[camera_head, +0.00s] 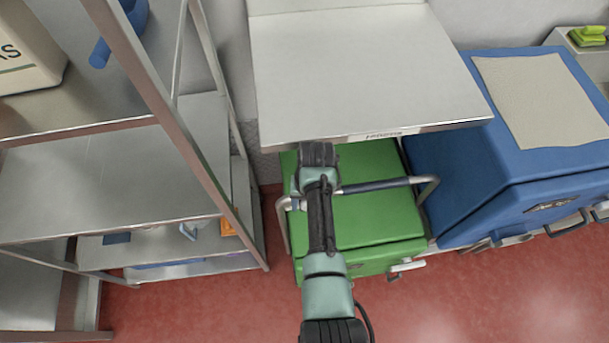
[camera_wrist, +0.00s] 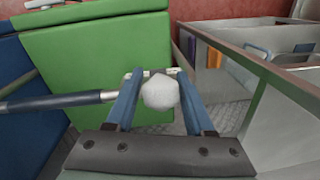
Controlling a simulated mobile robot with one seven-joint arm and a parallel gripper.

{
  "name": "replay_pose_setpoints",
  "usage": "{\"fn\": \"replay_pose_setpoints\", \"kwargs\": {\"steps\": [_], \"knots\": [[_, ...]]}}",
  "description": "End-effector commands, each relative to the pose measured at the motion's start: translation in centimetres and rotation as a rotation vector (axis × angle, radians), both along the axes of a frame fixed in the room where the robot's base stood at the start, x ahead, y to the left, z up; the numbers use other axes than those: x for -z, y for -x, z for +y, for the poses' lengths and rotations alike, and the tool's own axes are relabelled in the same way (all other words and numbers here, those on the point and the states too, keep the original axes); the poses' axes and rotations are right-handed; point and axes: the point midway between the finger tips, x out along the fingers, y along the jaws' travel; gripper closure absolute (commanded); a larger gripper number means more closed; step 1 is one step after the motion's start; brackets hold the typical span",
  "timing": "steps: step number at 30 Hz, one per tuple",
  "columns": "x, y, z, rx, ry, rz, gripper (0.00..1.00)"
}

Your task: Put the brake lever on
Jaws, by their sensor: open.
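The green kettle unit (camera_head: 375,235) stands below a steel table, with a blue-sleeved handle bar (camera_head: 378,185) across it. A pale grey lever (camera_head: 407,266) sticks out at its lower right front; it looks like the brake lever. My gripper (camera_wrist: 158,76) is open, its two blue fingers on either side of a pale rounded knob (camera_wrist: 160,93). I cannot tell what the knob belongs to or whether the fingers touch it. The handle bar also shows in the wrist view (camera_wrist: 50,102), left of the fingers. In the head view my arm hides the fingers.
The steel table (camera_head: 360,70) overhangs the green unit's far side. A blue unit (camera_head: 510,165) stands close on the right. A metal shelf rack (camera_head: 110,190) stands on the left, with an orange item (camera_head: 228,227) low down. Red floor is clear in front.

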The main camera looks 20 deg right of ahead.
Motion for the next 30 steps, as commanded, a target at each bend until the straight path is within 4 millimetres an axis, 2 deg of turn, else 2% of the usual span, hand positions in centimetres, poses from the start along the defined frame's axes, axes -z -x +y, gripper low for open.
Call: {"fn": "replay_pose_setpoints", "kwargs": {"steps": [18,27,28,30], "knots": [[2.7,-0.1,0.1,0.000,0.000,-0.001,0.47],[2.8,-0.1,0.2,0.000,0.000,-0.001,0.47],[2.8,-0.1,0.2,0.000,0.000,-0.001,0.49],[2.8,-0.1,0.2,0.000,0.000,-0.001,0.61]]}}
